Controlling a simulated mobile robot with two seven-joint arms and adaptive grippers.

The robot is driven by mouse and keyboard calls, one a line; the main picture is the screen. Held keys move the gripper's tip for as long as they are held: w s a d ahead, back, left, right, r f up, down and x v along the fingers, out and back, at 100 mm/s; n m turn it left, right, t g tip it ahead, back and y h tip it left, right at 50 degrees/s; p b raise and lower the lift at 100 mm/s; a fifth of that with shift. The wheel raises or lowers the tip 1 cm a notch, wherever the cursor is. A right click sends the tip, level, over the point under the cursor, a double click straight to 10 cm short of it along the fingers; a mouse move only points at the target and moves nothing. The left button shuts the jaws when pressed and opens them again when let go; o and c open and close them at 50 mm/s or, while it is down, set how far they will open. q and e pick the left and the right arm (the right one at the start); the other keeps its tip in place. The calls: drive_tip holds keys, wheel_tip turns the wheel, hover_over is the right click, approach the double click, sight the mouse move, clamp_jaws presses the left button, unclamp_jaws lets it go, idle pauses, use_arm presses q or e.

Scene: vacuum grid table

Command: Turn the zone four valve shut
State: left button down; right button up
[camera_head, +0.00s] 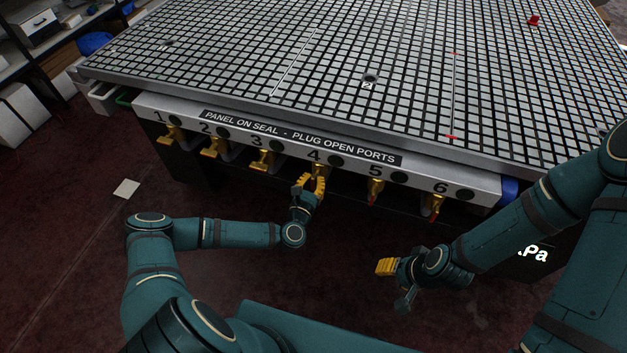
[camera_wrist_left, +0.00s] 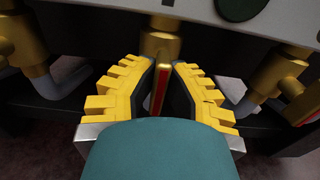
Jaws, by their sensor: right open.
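The zone four valve is a brass valve (camera_head: 319,171) under the number 4 on the table's front panel. In the left wrist view its handle (camera_wrist_left: 160,88), with a red stripe, hangs down from the brass body (camera_wrist_left: 160,45). My left gripper (camera_head: 313,181) is at this valve. Its yellow fingers (camera_wrist_left: 165,68) stand on both sides of the handle, close to it; whether they press on it is unclear. My right gripper (camera_head: 393,285) is open and empty, low in front of the table and away from the valves.
Valves one (camera_head: 172,134), two (camera_head: 214,147) and three (camera_head: 264,160) have handles turned to the left. Valves five (camera_head: 375,190) and six (camera_head: 433,207) have handles hanging down. The gridded table (camera_head: 230,65) is above. The floor (camera_head: 75,235) in front is mostly free.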

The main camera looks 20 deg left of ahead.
use_arm(q)
drive_tip(key=shift+m, duration=0.3)
drive_tip(key=m+b, duration=0.1)
drive_tip(key=m, duration=0.2)
drive_tip(key=shift+d+m, duration=0.1)
drive_tip(key=shift+m, duration=0.2)
drive_tip(key=m, duration=0.5)
drive_tip(key=shift+d, duration=0.15)
drive_tip(key=m, duration=0.4)
drive_tip(key=shift+f+m, duration=0.1)
drive_tip(key=shift+m, duration=0.3)
drive_tip(key=shift+f+m, duration=0.1)
drive_tip(key=shift+m, duration=1.8)
drive_tip(key=c, duration=1)
unclamp_jaws()
drive_tip(key=shift+f, duration=0.1)
